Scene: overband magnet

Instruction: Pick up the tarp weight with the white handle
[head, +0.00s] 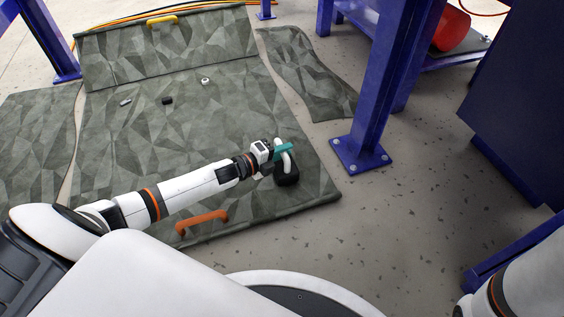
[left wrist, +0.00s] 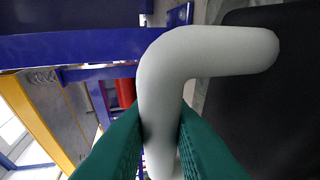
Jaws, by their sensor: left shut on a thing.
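The tarp weight (head: 287,178) is a black block with a white handle (head: 289,162) on top. It sits at the right front part of the grey-green patterned tarp (head: 215,120). My left gripper (head: 283,152), with teal fingers, is shut on the white handle. In the left wrist view the thick white handle (left wrist: 158,85) runs between the teal fingers (left wrist: 160,140), and the black body (left wrist: 270,90) fills the right side. I cannot tell whether the weight touches the tarp. My right gripper is not in view; only part of that arm shows at the lower right.
An orange handle (head: 202,221) lies at the tarp's front edge and a yellow one (head: 162,19) at the back. Small loose pieces (head: 167,100) lie mid-tarp. A blue post (head: 375,100) with a bolted foot stands right of the weight. Bare floor (head: 400,220) is open at the right.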

